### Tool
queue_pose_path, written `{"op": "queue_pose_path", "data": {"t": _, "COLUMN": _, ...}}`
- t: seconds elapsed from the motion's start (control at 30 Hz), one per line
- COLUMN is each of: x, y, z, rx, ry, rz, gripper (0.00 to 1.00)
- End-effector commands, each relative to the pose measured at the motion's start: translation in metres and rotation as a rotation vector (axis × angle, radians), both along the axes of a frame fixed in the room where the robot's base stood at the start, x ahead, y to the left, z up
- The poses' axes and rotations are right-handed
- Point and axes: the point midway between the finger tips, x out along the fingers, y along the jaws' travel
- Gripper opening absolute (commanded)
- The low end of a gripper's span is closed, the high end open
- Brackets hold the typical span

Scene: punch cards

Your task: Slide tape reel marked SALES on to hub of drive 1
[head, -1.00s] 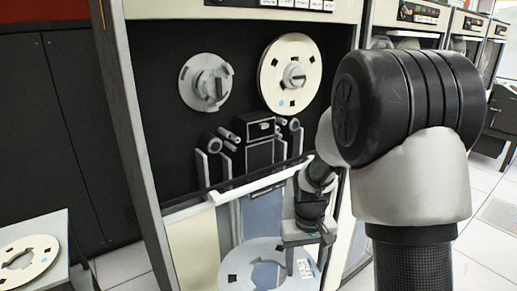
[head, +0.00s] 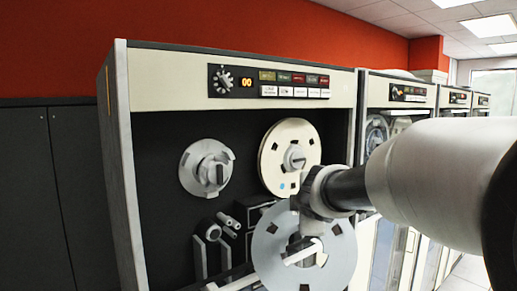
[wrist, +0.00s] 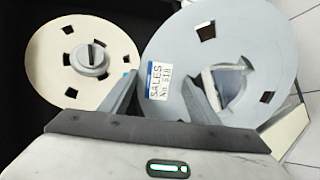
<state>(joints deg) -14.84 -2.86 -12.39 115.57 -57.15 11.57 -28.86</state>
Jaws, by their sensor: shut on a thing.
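The pale blue-grey tape reel (head: 266,252) hangs upright in my gripper, in front of the lower part of the nearest tape drive. In the wrist view, the reel (wrist: 260,45) has a white label (wrist: 158,81) reading SALES. My gripper (wrist: 158,100) is shut on the reel's rim beside the label. The nearest drive (head: 170,65) has a bare grey hub (head: 207,169) at upper left, apart from the held reel. To its right, a cream reel (head: 273,160) sits on the other hub (head: 294,158). My gripper's fingertips are hard to make out in the head view.
A panel (head: 268,82) with buttons and an orange display tops the drive. Guide rollers (head: 228,221) and posts stick out below the bare hub. More drives (head: 400,88) stand in a row to the right. A dark cabinet (head: 35,190) is at left.

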Motion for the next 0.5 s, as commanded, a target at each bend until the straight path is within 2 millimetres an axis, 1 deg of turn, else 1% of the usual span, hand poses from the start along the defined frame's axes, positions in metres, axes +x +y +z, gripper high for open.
{"op": "queue_pose_path", "data": {"t": 0.03, "x": -0.001, "y": 0.006, "z": 0.010, "rx": -0.001, "ry": -0.026, "rz": 0.030, "gripper": 0.12}}
{"op": "queue_pose_path", "data": {"t": 0.2, "x": -0.005, "y": 0.018, "z": 0.037, "rx": -0.008, "ry": -0.102, "rz": 0.121, "gripper": 0.12}}
{"op": "queue_pose_path", "data": {"t": 0.5, "x": -0.007, "y": 0.026, "z": 0.049, "rx": -0.007, "ry": -0.137, "rz": 0.164, "gripper": 0.12}}
